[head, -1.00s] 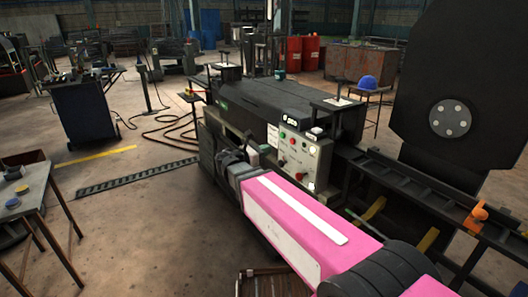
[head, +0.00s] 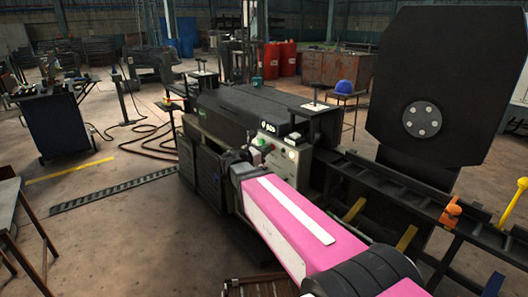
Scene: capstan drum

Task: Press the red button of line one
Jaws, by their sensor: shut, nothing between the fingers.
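The control panel (head: 285,155) is a pale grey box on the front of the dark machine, in the middle of the head view. My pink arm and its dark wrist cover its lower part. A small green part (head: 262,144) shows at its upper left. I cannot make out the red button of line one; that area of the panel is behind my arm. My gripper (head: 234,159) is at the far end of the arm, just left of the panel, small and dark. It is shut and empty. I cannot tell whether it touches anything.
The long dark machine (head: 235,108) runs back left from the panel. A blue helmet (head: 346,87) sits on a stool. Open floor (head: 130,220) lies left.

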